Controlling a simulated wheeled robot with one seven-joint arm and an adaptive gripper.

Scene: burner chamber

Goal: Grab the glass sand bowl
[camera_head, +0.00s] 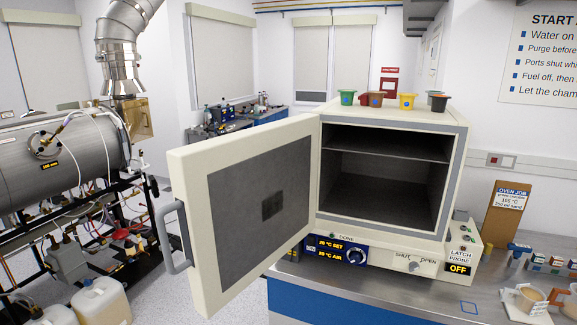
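A small clear bowl with tan, sand-like contents (529,294) stands on a pale square on the bench at the lower right; it looks like the glass sand bowl. A second pale vessel (572,291) is cut off by the right edge, with an orange piece beside it. I cannot tell what that vessel holds. My gripper does not show in this view.
An oven (463,160) stands on the bench with its door (188,190) swung wide open to the left and its chamber empty. Several coloured cups (407,101) sit on top. A cardboard sign (507,212) and small items (541,261) stand behind the bowl. The bench (420,297) before the oven is clear.

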